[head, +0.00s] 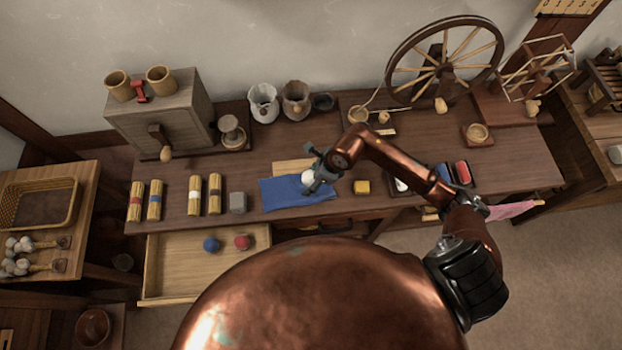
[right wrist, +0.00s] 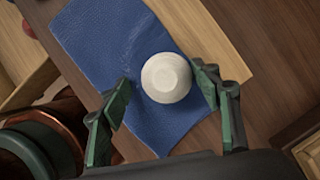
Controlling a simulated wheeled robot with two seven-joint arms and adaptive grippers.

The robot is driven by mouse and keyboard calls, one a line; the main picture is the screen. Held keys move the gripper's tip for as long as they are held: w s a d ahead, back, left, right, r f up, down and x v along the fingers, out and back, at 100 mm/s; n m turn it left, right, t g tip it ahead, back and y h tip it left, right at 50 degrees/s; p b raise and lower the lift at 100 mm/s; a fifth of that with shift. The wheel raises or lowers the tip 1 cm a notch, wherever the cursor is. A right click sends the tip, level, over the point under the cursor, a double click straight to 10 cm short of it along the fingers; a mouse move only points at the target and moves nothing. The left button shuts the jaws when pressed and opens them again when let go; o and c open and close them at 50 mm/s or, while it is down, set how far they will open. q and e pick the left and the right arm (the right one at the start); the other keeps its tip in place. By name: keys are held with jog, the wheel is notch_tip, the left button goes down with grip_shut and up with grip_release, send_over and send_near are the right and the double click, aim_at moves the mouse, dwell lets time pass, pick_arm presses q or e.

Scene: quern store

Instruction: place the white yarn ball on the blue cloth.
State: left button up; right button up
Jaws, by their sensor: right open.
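The white yarn ball (right wrist: 166,78) rests on the blue cloth (right wrist: 95,45) in the right wrist view, with blue fabric around most of it. In the head view the ball (head: 308,179) shows partly behind my right gripper (head: 318,184), over the blue cloth (head: 283,193) on the table. My right gripper is open, and in the wrist view its fingers (right wrist: 165,105) stand apart on either side of the ball's near part. I cannot tell whether a finger touches the ball. My left gripper is not in view.
A wooden board (head: 293,166) lies behind the cloth. A grey block (head: 238,202) stands to its left and a yellow block (head: 361,187) to its right. Below the table edge, an open drawer (head: 180,270) holds a blue ball (head: 211,245) and a red ball (head: 242,242).

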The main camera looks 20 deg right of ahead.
jog(key=shift+r+p, duration=0.35)
jog(key=shift+r, duration=0.2)
jog(key=p+v, duration=0.2)
jog(key=v, duration=0.9)
jog(key=shift+d+r, duration=0.15)
jog(key=shift+r, duration=0.15)
jog(key=shift+s, duration=0.15)
